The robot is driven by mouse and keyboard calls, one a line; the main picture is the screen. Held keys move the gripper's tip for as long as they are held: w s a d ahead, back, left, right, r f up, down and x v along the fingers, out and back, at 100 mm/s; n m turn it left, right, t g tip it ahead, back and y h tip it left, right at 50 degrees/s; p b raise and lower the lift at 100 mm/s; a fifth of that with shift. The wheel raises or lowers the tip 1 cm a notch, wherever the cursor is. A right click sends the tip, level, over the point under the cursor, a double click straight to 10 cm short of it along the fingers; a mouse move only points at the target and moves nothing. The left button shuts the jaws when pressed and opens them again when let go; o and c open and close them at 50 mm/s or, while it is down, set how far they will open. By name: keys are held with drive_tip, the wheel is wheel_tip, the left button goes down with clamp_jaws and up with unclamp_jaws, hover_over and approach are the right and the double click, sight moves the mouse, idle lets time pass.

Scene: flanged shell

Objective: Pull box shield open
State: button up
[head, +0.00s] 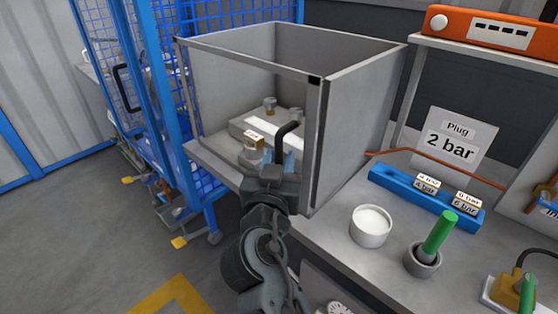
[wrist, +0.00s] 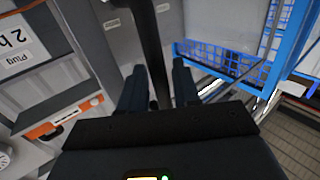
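The box (head: 365,120) is a grey open-topped case on the bench. Its shield (head: 225,90) is the clear front panel with a grey frame and black corner caps, standing upright across the front. A black curved handle (head: 289,131) stands out at the shield's lower front. My gripper (head: 280,163) is at this handle. The exact contact is dark.
A grey flanged part (head: 265,135) lies inside the box. To the right are a white cup (head: 370,226), a green-handled tool (head: 438,235) in a grey cup, and a blue rail (head: 425,197). A blue mesh fence (head: 160,100) stands close on the left. Floor is clear at front left.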

clamp_jaws()
drive_tip(key=shift+s+a, duration=0.1)
idle(0.3)
